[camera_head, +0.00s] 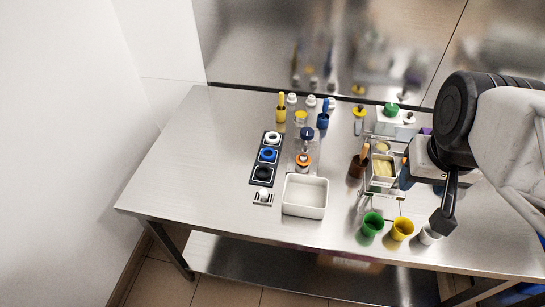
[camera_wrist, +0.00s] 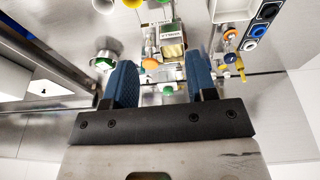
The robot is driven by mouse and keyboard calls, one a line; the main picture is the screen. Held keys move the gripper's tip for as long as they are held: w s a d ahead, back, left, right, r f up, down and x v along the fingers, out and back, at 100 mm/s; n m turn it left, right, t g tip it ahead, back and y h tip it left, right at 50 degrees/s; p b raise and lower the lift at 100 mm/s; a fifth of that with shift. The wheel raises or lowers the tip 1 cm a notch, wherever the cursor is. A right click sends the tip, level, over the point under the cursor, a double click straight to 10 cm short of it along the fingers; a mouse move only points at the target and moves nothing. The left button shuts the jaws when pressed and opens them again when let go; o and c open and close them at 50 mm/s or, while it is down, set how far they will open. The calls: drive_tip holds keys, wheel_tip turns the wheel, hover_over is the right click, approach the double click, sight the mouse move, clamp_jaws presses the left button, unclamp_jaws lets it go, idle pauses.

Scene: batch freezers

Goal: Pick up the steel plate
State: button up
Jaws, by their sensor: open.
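I cannot single out the steel plate with certainty, since the bench and several fittings are the same shiny grey. A flat reflective patch with thin dark outlines (camera_head: 382,208) lies on the bench in front of a small clear-sided box with yellow contents (camera_head: 383,167). My gripper (camera_head: 406,174) is above the right part of the bench, beside that box, partly hidden by my wrist. In the wrist view my gripper (camera_wrist: 161,70) has two blue fingers spread apart, with nothing held between them. The yellow-filled box (camera_wrist: 172,48) shows beyond the gap.
A brown cup (camera_head: 358,166) stands left of the box. Green (camera_head: 372,224) and yellow (camera_head: 402,229) cups stand near the front edge. A white tray (camera_head: 305,196) and a black holder with round wells (camera_head: 265,160) are further left. The bench's left end is clear.

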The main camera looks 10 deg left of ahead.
drive_tip(key=w+a+f+n+h, duration=0.3)
drive_tip(key=w+f+n+h, duration=0.2)
drive_tip(key=w+f+n, duration=0.3)
drive_tip(key=n+t+y, duration=0.3)
drive_tip(key=n+t, duration=0.7)
drive_tip(key=n, duration=1.4)
hover_over(263, 193)
drive_tip(key=d, duration=0.2)
drive_tip(key=f, duration=1.6)
drive_tip(key=shift+s+d+f, duration=0.1)
drive_tip(key=shift+s+f, duration=0.15)
drive_tip(key=shift+f, duration=0.05)
drive_tip(key=s+a+f+n+y, duration=0.1)
drive_tip(key=s+f+n, duration=0.1)
drive_tip(key=f+n, duration=0.1)
drive_tip(key=shift+s+a+t+y, duration=0.35)
drive_tip(key=shift+a+t+y, duration=0.05)
drive_tip(key=shift+s+a+f+n, duration=0.3)
drive_tip(key=shift+s+n, duration=0.1)
drive_tip(key=shift+n, duration=0.1)
drive_tip(key=shift+d, duration=0.1)
drive_tip(key=shift+w, duration=0.15)
